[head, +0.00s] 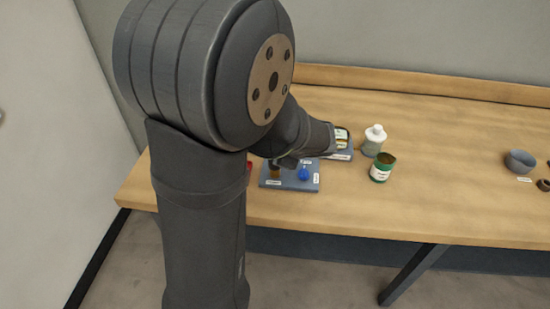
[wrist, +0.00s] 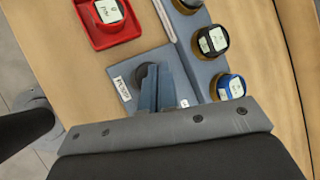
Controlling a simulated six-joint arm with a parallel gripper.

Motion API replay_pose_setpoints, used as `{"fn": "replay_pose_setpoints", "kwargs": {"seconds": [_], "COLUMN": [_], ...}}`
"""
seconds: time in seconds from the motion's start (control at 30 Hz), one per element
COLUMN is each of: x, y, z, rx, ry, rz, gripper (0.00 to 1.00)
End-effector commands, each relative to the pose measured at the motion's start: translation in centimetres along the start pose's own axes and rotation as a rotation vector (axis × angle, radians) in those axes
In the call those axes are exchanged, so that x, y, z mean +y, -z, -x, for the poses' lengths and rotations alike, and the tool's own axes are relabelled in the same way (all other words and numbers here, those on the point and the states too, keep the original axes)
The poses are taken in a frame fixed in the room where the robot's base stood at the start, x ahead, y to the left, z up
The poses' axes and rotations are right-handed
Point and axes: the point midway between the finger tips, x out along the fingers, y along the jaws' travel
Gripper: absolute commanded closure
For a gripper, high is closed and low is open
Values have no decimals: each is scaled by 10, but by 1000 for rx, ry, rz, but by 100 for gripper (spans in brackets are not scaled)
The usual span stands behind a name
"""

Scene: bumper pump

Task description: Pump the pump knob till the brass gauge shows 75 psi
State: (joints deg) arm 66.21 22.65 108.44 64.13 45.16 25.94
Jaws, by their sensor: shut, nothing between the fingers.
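A blue-grey plate (head: 290,184) lies on the bench in the head view, with a round blue knob (head: 304,174) and a brownish upright part (head: 275,171) on it. I cannot tell whether the brown part is the brass gauge, and no psi reading is legible. In the wrist view my gripper (wrist: 163,86) is shut and empty, its fingers over a blue-grey plate (wrist: 127,76) with white labels. A dark round part (wrist: 149,74) shows beside the fingers; I cannot tell whether they touch. In the head view my arm hides most of the gripper.
Dark and blue-rimmed round devices (wrist: 230,86) stand in a row on the right. A white bottle (head: 375,140), a green-labelled can (head: 381,168) and a bowl (head: 520,161) stand on the bench (head: 450,200).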

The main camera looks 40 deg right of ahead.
Motion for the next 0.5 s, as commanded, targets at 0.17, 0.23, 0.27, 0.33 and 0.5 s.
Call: {"fn": "replay_pose_setpoints", "kwargs": {"seconds": [0.17, 0.23, 0.27, 0.33, 0.5], "x": [0, 1, 1, 3, 5], "y": [0, 1, 1, 3, 4], "z": [0, -1, -2, -4, -6], "rx": [0, 0, 0, 0, 0], "ry": [0, -1, -1, -1, 0], "rz": [0, -1, -1, -1, -1], "gripper": [100, 100, 100, 100, 100]}}
